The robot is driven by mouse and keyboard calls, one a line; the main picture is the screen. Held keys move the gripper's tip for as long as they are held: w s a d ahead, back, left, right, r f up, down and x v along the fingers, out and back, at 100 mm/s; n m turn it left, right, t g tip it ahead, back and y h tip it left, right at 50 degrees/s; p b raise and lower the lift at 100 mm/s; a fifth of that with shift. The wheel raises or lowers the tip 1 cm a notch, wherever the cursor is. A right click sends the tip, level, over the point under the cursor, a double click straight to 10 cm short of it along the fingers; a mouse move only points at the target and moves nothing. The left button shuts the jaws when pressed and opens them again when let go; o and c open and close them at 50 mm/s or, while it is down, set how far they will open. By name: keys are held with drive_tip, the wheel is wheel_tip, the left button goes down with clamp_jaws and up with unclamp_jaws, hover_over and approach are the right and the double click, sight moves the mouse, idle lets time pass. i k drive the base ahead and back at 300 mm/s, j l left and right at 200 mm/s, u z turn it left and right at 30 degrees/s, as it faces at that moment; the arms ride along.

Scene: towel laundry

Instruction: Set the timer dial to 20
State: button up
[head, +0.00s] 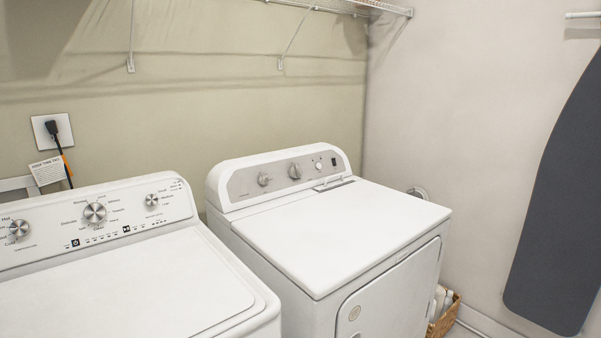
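Two machines carry dials, and I cannot tell from the picture which dial is the timer. The white machine at the right, with a front door, has a grey panel (285,178) with a larger dial (295,171), a smaller knob (264,180) to its left and a small round button (318,166) to its right. The white machine at the left has a larger middle dial (95,213), a left knob (18,228) and a right knob (151,199). The numbers and pointer positions are too small to read. My gripper is not in view.
A wall outlet (52,131) with a black plug and hanging tag is behind the left machine. A wire shelf (340,8) is above. A dark ironing board (555,215) hangs at the right. A basket (444,318) stands beside the right machine. Both machine tops are clear.

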sight(295, 172)
drive_tip(key=i+l, duration=0.2)
drive_tip(key=l, duration=0.2)
drive_tip(key=i+l, duration=0.15)
drive_tip(key=l, duration=0.25)
drive_tip(key=i+l, duration=0.2)
drive_tip(key=l, duration=0.2)
drive_tip(key=i+l, duration=0.2)
drive_tip(key=l, duration=0.2)
drive_tip(key=i+l, duration=0.2)
drive_tip(key=l, duration=0.2)
drive_tip(key=i+l, duration=0.15)
drive_tip(key=l, duration=0.25)
drive_tip(key=i+l, duration=0.2)
drive_tip(key=l, duration=0.2)
